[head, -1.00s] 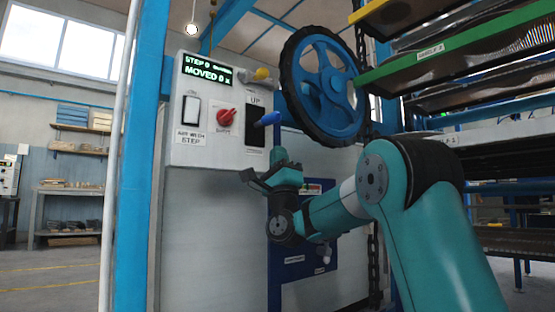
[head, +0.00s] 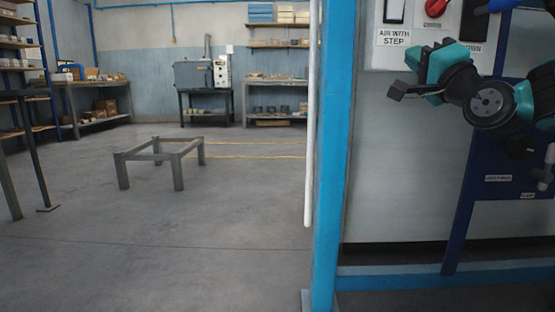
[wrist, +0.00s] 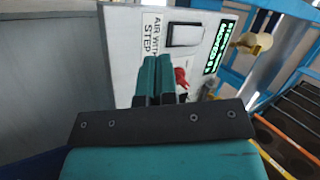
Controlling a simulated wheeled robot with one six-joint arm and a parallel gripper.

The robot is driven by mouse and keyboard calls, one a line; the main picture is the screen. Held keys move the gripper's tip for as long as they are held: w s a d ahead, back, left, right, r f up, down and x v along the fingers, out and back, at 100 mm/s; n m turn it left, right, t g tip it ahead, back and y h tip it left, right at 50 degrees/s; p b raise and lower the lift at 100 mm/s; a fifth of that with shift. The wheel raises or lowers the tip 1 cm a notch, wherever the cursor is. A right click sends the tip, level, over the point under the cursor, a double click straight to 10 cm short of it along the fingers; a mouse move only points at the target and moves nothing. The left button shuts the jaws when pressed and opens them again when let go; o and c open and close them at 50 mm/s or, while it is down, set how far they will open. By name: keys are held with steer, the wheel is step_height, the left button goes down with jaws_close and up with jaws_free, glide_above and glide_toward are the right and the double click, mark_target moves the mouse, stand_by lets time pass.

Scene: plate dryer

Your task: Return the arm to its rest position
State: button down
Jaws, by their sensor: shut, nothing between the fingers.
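My gripper (head: 413,60) is at the upper right of the head view, in front of the white control box (head: 376,52). In the wrist view my two teal fingers (wrist: 155,68) are together and hold nothing. They point toward the control box (wrist: 124,50), with the red knob (wrist: 181,78) just right of them. I cannot tell how far the fingertips are from the box. My arm runs out of the head view at the right edge, so most of it is hidden.
A blue post (head: 331,150) and a white pipe (head: 311,120) stand left of the machine. A low grey metal frame (head: 160,154) stands on the open floor. Shelves and benches line the back wall.

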steer(key=s+a+f+n+g+y+p, duration=0.1)
steer(key=s+a+f+n+g+p, duration=0.2)
steer(key=s+a+n+g+p, duration=0.3)
steer(key=s+a+f+n+g+y+p, duration=0.1)
steer(key=s+a+f+n+g+p, duration=0.2)
steer(key=s+a+n+g+p, duration=0.35)
steer(key=s+f+n+g+h+p, duration=0.25)
steer(key=s+g, duration=0.25)
steer(key=s, duration=0.5)
steer(key=s+f+n+g+h+p, duration=0.1)
steer(key=s+n+g+h+p, duration=0.3)
steer(key=s, duration=0.6)
step_height(320, 180, up, 37)
steer(key=m+y+p, duration=0.2)
steer(key=p, duration=3.4)
steer(key=shift+g, duration=0.45)
steer(key=shift+r, duration=0.1)
